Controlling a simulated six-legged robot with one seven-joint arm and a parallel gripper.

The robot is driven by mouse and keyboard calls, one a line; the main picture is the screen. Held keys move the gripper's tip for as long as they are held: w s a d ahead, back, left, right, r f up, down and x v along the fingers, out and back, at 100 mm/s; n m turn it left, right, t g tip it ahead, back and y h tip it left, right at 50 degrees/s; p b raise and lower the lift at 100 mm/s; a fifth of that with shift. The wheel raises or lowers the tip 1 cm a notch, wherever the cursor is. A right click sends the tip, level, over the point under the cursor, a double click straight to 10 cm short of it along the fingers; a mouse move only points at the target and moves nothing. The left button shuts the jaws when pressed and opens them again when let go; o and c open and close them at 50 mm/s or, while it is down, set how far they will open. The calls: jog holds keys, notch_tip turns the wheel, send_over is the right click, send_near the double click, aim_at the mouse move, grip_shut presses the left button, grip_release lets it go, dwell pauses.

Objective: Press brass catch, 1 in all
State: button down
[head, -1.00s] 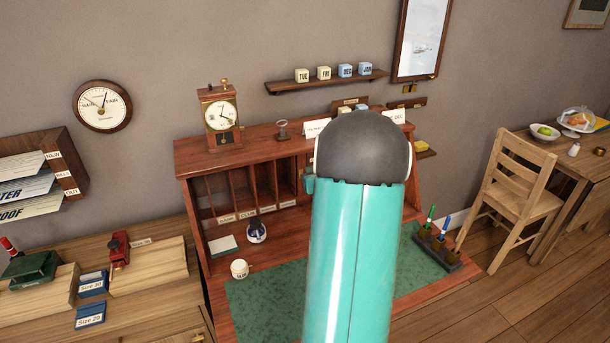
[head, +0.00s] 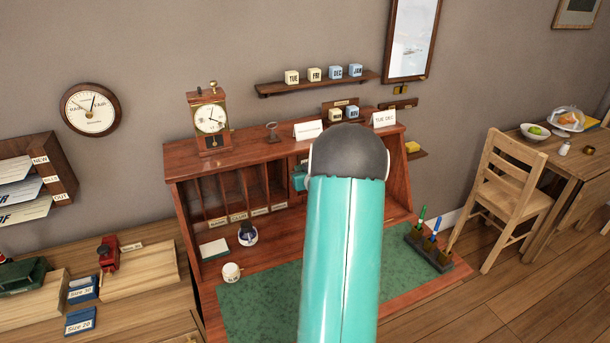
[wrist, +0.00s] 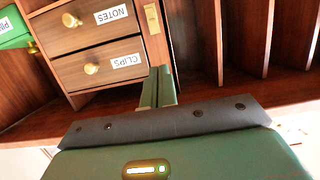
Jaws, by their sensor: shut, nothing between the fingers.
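The wrist view shows a narrow brass plate (wrist: 152,18), which looks like the brass catch, on the wooden upright between the drawers and the pigeonholes. My gripper (wrist: 160,72) is shut and empty, with its green fingers together. The fingertips appear just below the plate in the picture, beside the CLIPS drawer; I cannot tell whether they touch the wood. In the head view my arm covers the middle of the red-brown desk (head: 185,165) and hides the catch. Only a bit of teal at my wrist shows left of the arm.
Two drawers with brass knobs, NOTES (wrist: 94,20) and CLIPS (wrist: 98,66), sit left of the fingers. Open pigeonholes (wrist: 245,35) lie to the right.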

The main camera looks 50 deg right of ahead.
aim_at(292, 169)
jog(key=x, duration=0.3)
jog(key=shift+w+d+f, duration=0.1)
jog(key=shift+w+d, duration=0.05)
jog(key=shift+w, duration=0.1)
notch_tip(292, 169, down, 2)
jog(key=shift+w+d+f, duration=0.1)
jog(key=shift+w+f, duration=0.05)
jog(key=shift+f, duration=0.85)
